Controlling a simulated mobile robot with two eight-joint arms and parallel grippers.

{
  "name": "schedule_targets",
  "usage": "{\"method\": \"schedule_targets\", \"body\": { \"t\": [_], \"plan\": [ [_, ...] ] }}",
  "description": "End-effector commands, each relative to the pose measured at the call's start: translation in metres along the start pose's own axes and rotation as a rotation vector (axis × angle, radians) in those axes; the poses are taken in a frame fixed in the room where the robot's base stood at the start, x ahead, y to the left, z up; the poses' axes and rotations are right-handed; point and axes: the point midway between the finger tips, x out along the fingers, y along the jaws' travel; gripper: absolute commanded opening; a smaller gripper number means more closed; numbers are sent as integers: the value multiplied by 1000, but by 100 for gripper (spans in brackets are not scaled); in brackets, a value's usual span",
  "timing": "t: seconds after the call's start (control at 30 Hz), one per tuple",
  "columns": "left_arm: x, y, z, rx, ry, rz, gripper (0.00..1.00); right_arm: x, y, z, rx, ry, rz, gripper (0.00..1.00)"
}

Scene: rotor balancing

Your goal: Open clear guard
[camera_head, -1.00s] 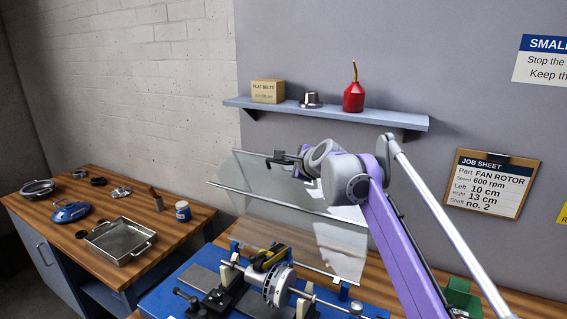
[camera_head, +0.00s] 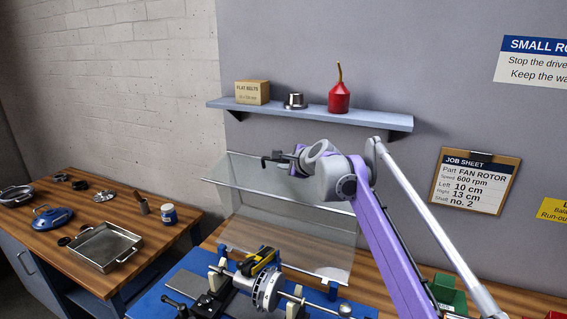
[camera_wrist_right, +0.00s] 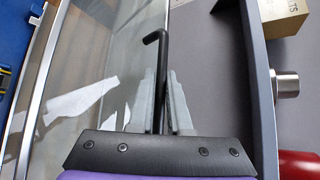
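The clear guard (camera_head: 290,238) stands raised over the back of the balancing machine, with a metal bar along its front edge. The rotor (camera_head: 266,289) sits uncovered on its shaft in front of and below it. My right gripper (camera_head: 276,158) is at the guard's upper back part, below the shelf. In the right wrist view a black hooked rod (camera_wrist_right: 161,75) runs between my right gripper's fingers (camera_wrist_right: 159,110), beside the clear panel. Whether the fingers clamp the rod, or the rod touches the guard, is unclear. My left gripper is out of view.
A shelf (camera_head: 310,114) above the guard holds a box (camera_head: 252,92), a metal cup (camera_head: 295,101) and a red oiler (camera_head: 339,98). A side bench at left carries a metal tray (camera_head: 104,247) and several parts.

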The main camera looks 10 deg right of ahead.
Motion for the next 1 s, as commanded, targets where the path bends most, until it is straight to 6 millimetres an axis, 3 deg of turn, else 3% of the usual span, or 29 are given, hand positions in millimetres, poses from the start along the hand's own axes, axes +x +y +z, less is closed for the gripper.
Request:
{"method": "schedule_targets", "body": {
  "t": [0.03, 0.13, 0.47, 1.0],
  "plan": [
    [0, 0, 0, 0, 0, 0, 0, 0, 0, 0, 0, 0, 1, 26],
    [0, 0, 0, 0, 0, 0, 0, 0, 0, 0, 0, 0, 0, 44],
    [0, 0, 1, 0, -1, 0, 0, -5, 0, 0, 1, 1, -1, 45],
    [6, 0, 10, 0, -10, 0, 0, -97, 0, -1, 1, 1, 0, 45]
  ]
}}
